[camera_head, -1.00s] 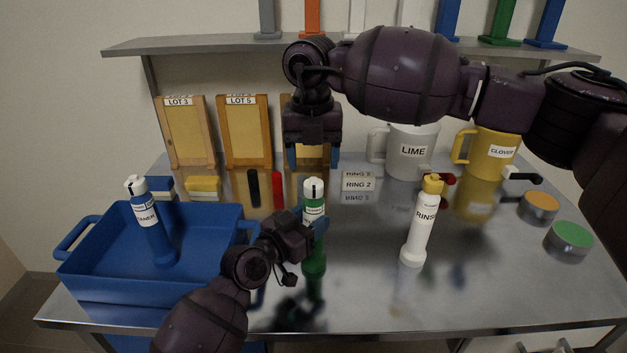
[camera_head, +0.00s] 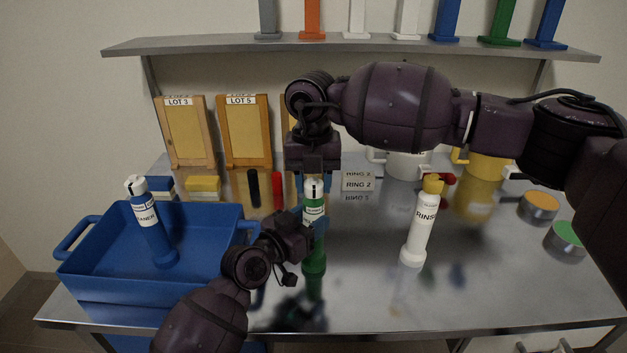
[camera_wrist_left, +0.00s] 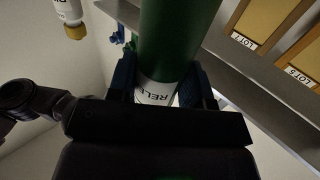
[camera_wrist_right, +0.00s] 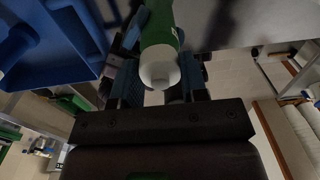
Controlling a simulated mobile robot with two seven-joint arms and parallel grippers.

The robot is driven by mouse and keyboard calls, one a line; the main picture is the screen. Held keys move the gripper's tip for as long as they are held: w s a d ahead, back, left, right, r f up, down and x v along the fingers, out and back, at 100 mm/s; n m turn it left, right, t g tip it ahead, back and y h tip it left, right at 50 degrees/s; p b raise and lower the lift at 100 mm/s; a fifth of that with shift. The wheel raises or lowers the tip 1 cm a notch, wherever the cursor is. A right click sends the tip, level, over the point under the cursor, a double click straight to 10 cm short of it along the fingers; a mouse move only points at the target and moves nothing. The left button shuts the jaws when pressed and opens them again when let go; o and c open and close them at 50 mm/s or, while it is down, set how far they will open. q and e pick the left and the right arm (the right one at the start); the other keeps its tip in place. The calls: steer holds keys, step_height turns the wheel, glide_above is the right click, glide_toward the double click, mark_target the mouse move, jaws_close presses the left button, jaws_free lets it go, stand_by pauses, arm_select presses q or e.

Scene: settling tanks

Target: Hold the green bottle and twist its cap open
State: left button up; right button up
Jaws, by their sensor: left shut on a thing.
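The green bottle (camera_head: 314,208) stands upright on the metal table, with a white cap (camera_head: 313,187) on top. My left gripper (camera_head: 314,230) is shut on its body from the near left side. In the left wrist view the green body (camera_wrist_left: 178,40) sits between the blue fingers, which cover part of its label. My right gripper (camera_head: 313,180) points straight down over the bottle, fingers open on both sides of the cap. In the right wrist view the cap (camera_wrist_right: 159,72) lies between the fingers, with gaps beside it. Cap and bottle are together.
A blue tray (camera_head: 95,285) with a blue bottle (camera_head: 150,225) in it is at left. A white bottle (camera_head: 421,222) with a yellow cap stands at right. A black marker (camera_head: 253,188) and a red one (camera_head: 278,190) stand behind. The table's front right is clear.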

steer(key=shift+c, duration=1)
steer(key=shift+n, duration=0.3)
steer(key=n, duration=0.3)
steer(key=shift+n, duration=0.3)
steer(key=n, duration=0.4)
steer(key=shift+n, duration=0.3)
steer(key=n, duration=0.9)
